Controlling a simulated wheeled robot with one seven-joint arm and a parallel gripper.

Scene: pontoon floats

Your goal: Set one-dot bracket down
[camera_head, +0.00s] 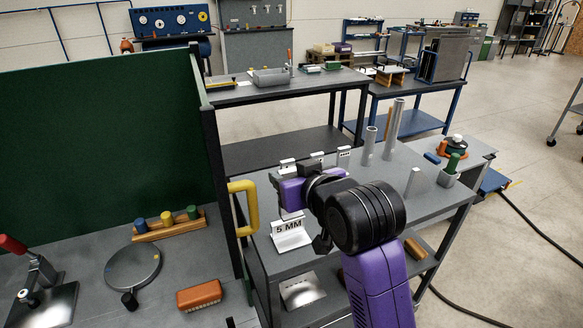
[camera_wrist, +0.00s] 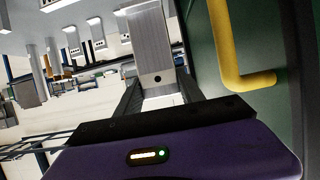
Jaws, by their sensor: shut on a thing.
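My gripper (camera_head: 292,189) is over the near left part of the grey bench top, beside the yellow handle. In the wrist view its two dark fingers (camera_wrist: 158,88) are shut on a grey bracket (camera_wrist: 153,48) with a single dark dot on its pale end face. This is the one-dot bracket. In the head view it is mostly hidden by my gripper, and I cannot tell whether it touches the bench. A white 5 MM sign (camera_head: 290,236) stands just below my gripper.
Grey upright tubes (camera_head: 369,146) and a cup with a green peg (camera_head: 449,177) stand to the right. The yellow handle (camera_head: 243,205) and green panel (camera_head: 95,140) are at left. Bare bench top (camera_head: 400,200) shows right of my wrist.

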